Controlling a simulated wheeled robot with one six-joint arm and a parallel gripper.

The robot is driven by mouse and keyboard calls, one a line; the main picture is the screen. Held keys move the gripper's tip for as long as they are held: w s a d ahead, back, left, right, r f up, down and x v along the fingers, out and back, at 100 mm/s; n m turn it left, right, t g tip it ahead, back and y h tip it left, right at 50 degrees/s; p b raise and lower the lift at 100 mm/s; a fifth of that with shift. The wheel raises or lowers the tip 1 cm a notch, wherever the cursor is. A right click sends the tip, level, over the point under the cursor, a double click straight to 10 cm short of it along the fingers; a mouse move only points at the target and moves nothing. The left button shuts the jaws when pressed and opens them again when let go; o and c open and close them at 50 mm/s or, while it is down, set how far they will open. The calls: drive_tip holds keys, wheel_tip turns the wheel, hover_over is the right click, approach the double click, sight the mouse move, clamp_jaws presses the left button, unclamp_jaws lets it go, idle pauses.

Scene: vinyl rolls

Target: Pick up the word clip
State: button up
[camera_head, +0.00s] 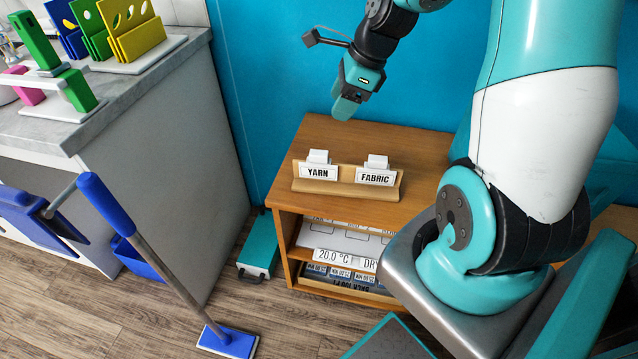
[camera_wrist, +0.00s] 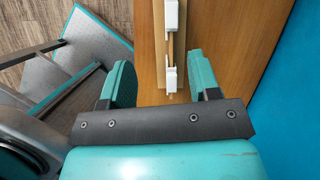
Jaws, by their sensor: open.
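Two white word clips sit on a wooden rail (camera_head: 330,187) on top of the wooden cabinet. The left clip (camera_head: 318,170) reads YARN and the right clip (camera_head: 376,174) reads FABRIC. In the wrist view, the clips show from above as a far white block (camera_wrist: 171,14) and a nearer one (camera_wrist: 169,80); their words cannot be read there. My gripper (camera_head: 346,106) is above and behind the rail in the head view, pointing down. In the wrist view, its teal fingers (camera_wrist: 160,78) are open and empty, one on each side of the nearer clip in the picture.
The cabinet top (camera_head: 425,150) is otherwise bare, close to the blue wall (camera_head: 280,60). Its shelves below hold labelled items (camera_head: 345,260). A teal case (camera_head: 258,248) and a blue-handled tool (camera_head: 150,255) stand on the floor left. A grey counter (camera_head: 130,85) carries colored holders.

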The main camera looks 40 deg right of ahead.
sight(319, 153)
drive_tip(key=shift+m, duration=0.7)
drive_tip(key=b+x, duration=0.1)
drive_tip(key=x, duration=0.3)
drive_tip(key=d+x, duration=0.1)
drive_tip(key=x, duration=0.3)
drive_tip(key=d+b+x, duration=0.1)
drive_tip(key=x, duration=0.3)
drive_tip(key=shift+a+f+b, duration=0.1)
drive_tip(key=shift+f+b, duration=0.2)
drive_tip(key=shift+f, duration=0.15)
drive_tip(key=shift+w+d+b+x, duration=0.15)
drive_tip(key=shift+b+x, duration=0.15)
drive_tip(key=shift+x, duration=1.25)
drive_tip(key=shift+w+d+b+x, duration=0.15)
drive_tip(key=shift+b+x, duration=0.15)
drive_tip(key=shift+x, duration=1.2)
drive_tip(key=shift+c, duration=0.4)
drive_tip(key=c, duration=0.9)
